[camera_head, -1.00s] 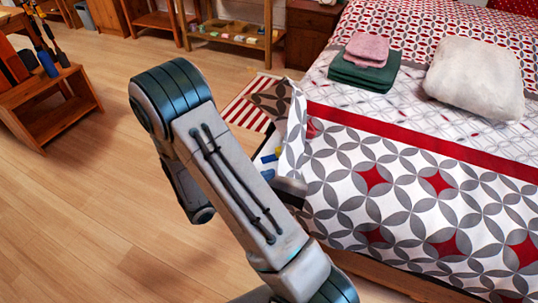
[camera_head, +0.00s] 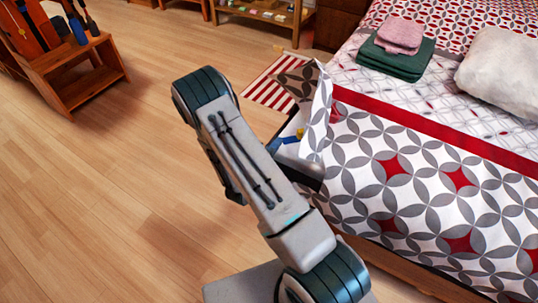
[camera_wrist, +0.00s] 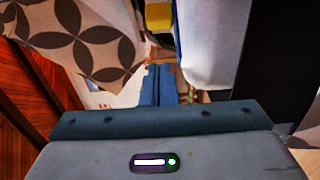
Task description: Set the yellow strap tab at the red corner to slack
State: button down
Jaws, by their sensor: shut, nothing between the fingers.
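A small yellow piece, likely the strap tab, shows at the top of the wrist view (camera_wrist: 158,15). It also shows as a tiny yellow spot by the bed corner in the head view (camera_head: 299,133). My gripper's blue fingers (camera_wrist: 158,85) are shut and empty, pointing toward the yellow piece and appearing just short of it. In the head view my gripper (camera_head: 289,139) is small beside the hanging bedcover, partly hidden by my arm. Whether the fingers touch the yellow piece cannot be told. I cannot make out a red corner marking or the strap.
The patterned bedcover (camera_head: 400,190) hangs close beside my gripper, with its folded flap (camera_wrist: 85,40) at left in the wrist view. A red-striped rug (camera_head: 268,92) lies beyond. Green towels (camera_head: 397,52) lie on the bed. A wooden stand (camera_head: 75,70) is at left. Floor between is clear.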

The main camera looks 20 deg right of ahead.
aim_at(290, 144)
jog(key=d, duration=0.4)
jog(key=shift+w, duration=0.35)
jog(key=shift+s+d, duration=0.1)
jog(key=shift+d, duration=0.5)
jog(key=shift+b, duration=0.3)
